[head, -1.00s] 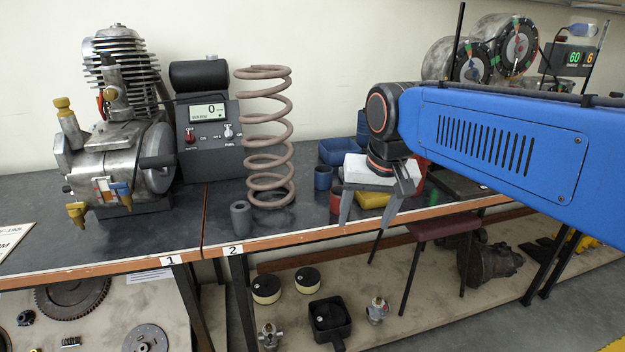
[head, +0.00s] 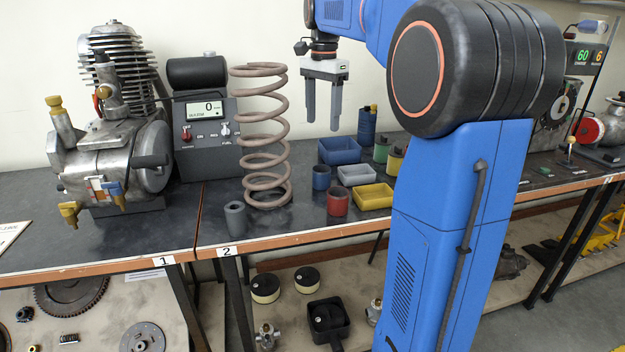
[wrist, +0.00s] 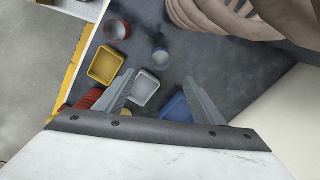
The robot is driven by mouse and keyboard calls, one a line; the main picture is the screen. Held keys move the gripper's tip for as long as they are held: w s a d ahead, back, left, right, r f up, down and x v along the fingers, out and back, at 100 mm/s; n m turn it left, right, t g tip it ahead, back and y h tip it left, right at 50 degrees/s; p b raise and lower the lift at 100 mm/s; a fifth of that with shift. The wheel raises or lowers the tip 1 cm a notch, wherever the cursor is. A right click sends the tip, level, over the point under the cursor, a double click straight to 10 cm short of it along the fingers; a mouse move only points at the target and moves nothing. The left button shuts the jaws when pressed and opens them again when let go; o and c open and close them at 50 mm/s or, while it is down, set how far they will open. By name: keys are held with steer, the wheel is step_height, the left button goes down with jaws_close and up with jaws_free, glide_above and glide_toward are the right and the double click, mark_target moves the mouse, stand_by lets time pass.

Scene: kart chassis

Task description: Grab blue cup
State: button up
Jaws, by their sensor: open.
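The blue cup (head: 321,177) is small and stands upright on the dark bench top, just left of the grey tray. It also shows in the wrist view (wrist: 160,56), a little beyond the fingertips and between their lines. My gripper (head: 322,122) is open and empty, pointing down, well above the bench over the cup area. In the wrist view both fingers of my gripper (wrist: 160,80) are spread with nothing between them.
Close to the cup are a red cup (head: 337,202), a grey tray (head: 357,176), a yellow tray (head: 373,197) and a blue tray (head: 340,151). A tall coil spring (head: 265,135) stands to the left, with a grey cylinder (head: 235,217) beside it.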

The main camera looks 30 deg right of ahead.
glide_above(322, 170)
steer(key=s+a, duration=0.1)
steer(key=s, duration=0.1)
step_height(322, 170, down, 12)
steer(key=shift+a+f, duration=0.15)
steer(key=shift+f, duration=2.45)
steer(key=c, duration=1.1)
